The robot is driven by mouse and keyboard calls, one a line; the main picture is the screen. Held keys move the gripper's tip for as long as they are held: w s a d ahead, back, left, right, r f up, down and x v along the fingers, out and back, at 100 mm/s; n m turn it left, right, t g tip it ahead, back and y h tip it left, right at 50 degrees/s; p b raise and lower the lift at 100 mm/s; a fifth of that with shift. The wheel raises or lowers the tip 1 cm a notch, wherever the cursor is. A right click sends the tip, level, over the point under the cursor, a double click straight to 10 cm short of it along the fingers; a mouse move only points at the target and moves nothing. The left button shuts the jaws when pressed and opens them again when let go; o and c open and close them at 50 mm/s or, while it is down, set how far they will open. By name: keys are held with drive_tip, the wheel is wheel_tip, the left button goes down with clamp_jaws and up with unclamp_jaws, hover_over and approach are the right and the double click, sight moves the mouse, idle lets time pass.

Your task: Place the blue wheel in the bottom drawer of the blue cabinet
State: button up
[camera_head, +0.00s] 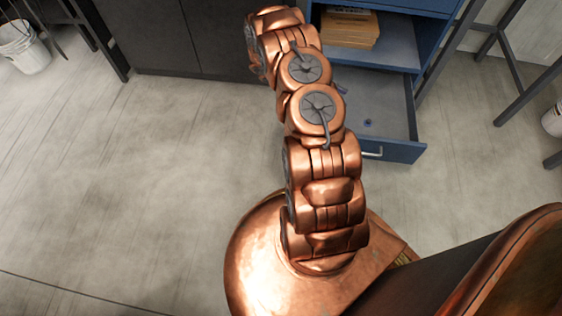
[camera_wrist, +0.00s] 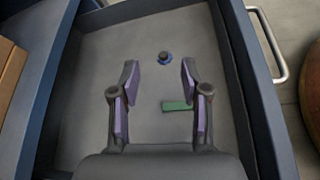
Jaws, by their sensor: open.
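The blue wheel (camera_head: 367,123) is small and lies on the grey floor of the open bottom drawer (camera_head: 402,151) of the blue cabinet (camera_head: 437,38). My gripper (camera_wrist: 160,70) is over the drawer, open and empty. The wheel shows beyond and between its purple-padded fingertips, and no finger touches it. In the head view my arm hides the gripper.
A green block (camera_wrist: 176,106) lies in the drawer, partly seen between the fingers. A tan stack (camera_head: 350,28) sits in the compartment above. Dark metal legs (camera_head: 505,45) stand right of the cabinet, and a white bucket (camera_head: 22,48) stands far left. The floor at left is clear.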

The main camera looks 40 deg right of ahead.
drive_tip(key=s+a+r+m+t+y, duration=0.1)
drive_tip(key=s+a+r+m+y, duration=0.15)
drive_tip(key=a+r, duration=0.8)
drive_tip(key=s+a+r+m+y, duration=0.2)
drive_tip(key=a+r+m, duration=0.1)
drive_tip(key=a+r, duration=0.75)
drive_tip(key=s+a+r+t+y, duration=0.1)
drive_tip(key=s+a+r, duration=0.2)
drive_tip(key=s+a, duration=0.2)
drive_tip(key=s+a+r+t+y, duration=0.1)
drive_tip(key=s+a, duration=0.4)
drive_tip(key=a, duration=0.5)
drive_tip(key=s+a+r+m+t+y, duration=0.1)
drive_tip(key=s+a+r+y, duration=0.2)
drive_tip(key=s+a+r, duration=0.2)
drive_tip(key=a, duration=0.3)
drive_tip(key=shift+s+a+r+t, duration=0.15)
drive_tip(key=shift+s+r+t, duration=0.15)
drive_tip(key=shift+t, duration=0.1)
drive_tip(key=shift+r+y, duration=0.1)
drive_tip(key=shift+y, duration=0.15)
